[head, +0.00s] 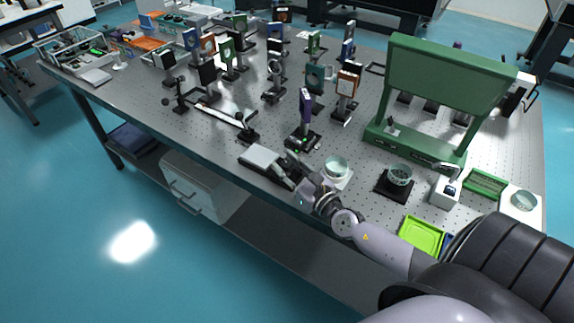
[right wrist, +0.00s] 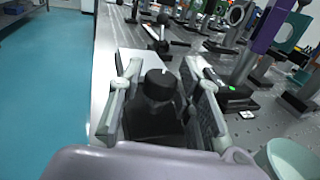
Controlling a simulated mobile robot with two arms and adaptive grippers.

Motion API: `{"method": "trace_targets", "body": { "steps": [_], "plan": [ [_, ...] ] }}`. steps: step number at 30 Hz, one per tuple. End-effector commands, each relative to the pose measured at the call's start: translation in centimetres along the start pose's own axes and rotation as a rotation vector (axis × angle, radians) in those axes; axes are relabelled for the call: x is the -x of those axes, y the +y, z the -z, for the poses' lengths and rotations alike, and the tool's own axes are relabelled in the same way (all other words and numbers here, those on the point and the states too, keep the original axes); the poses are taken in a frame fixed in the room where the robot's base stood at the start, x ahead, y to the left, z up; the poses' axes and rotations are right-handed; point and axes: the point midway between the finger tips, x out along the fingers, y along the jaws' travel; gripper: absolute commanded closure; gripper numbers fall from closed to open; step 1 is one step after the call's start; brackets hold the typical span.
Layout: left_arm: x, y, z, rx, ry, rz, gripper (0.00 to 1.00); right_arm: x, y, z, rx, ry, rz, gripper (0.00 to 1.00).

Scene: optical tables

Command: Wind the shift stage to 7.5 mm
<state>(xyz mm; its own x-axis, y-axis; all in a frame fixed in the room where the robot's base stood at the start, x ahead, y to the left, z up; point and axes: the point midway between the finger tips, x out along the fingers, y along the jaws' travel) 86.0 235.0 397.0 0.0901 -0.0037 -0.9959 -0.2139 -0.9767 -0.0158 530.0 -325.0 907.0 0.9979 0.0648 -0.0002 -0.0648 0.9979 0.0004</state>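A low pale grey block (head: 262,158) lies near the table's front edge, and it shows behind the knob in the right wrist view (right wrist: 134,62). A dark round knob (right wrist: 160,84) stands at its near end. My right gripper (head: 292,168) is at this end. In the right wrist view its fingers (right wrist: 162,90) stand apart on both sides of the knob, with visible gaps. A black base with a small green light (right wrist: 234,88) carries a purple upright (head: 305,104) just beyond. I cannot read any scale or tell which part is the shift stage. My left gripper is not in view.
A pale green dish (head: 336,166) sits close to the right of my right gripper. Several optic posts fill the table behind. Open floor lies left of the table edge.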

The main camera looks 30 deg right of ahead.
Motion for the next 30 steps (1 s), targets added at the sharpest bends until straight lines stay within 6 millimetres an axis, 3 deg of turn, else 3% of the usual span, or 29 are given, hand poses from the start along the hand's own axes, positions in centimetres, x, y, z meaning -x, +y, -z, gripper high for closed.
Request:
{"method": "trace_targets", "body": {
  "steps": [13,23,30],
  "plan": [
    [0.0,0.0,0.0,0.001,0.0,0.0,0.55,0.0,0.0,0.0,0.0,0.0,0.0,1.0],
    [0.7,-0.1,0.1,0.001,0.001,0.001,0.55,0.0,0.1,-0.2,-0.003,0.0,0.024,1.0],
    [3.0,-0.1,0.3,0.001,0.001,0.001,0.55,0.0,0.1,-0.5,-0.007,0.001,0.128,1.0]
  ]
}}
